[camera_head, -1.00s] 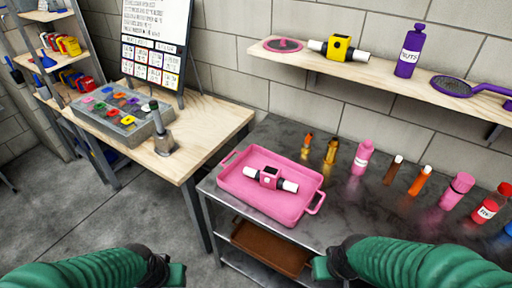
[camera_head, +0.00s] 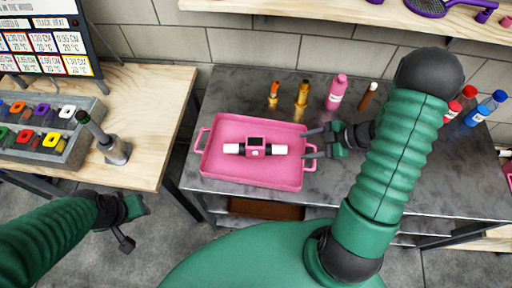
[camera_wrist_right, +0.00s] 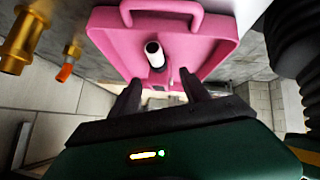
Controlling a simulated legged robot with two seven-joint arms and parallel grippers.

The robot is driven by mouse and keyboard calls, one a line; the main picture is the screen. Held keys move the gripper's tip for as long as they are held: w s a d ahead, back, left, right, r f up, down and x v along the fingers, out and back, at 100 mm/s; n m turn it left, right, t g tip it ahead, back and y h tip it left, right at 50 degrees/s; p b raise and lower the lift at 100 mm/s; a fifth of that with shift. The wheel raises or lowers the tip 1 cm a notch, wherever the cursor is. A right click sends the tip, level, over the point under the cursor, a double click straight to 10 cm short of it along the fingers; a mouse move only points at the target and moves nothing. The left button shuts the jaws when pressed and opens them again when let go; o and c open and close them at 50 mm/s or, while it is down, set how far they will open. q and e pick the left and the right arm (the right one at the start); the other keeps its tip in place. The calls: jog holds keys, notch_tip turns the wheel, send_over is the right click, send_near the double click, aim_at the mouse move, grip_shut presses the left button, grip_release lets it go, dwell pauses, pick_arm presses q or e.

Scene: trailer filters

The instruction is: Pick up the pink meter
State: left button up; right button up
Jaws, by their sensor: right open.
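The pink meter (camera_head: 255,150) has a dark square face and white pipe ends. It lies in the pink tray (camera_head: 225,178), on the metal table. My right gripper (camera_head: 306,145) is open and empty at the tray's right edge, its fingers pointing left toward the meter's right end, apart from it. In the right wrist view, a white end of the meter (camera_wrist_right: 154,54) shows ahead, between and beyond the two open fingers (camera_wrist_right: 160,90). The rest of the meter is mostly hidden there. My left gripper (camera_head: 130,222) hangs over the floor at lower left, away from the tray; its jaws are unclear.
A wooden table (camera_head: 150,85) with a grey bin (camera_head: 60,150) is at left. A shelf (camera_head: 340,12) runs above.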

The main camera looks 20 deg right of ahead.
aim_at(279, 148)
jog(key=x, duration=0.8)
jog(key=shift+w+d, duration=0.1)
jog(key=shift+w, duration=0.4)
jog(key=x, duration=0.5)
jog(key=shift+f, duration=0.1)
grip_shut()
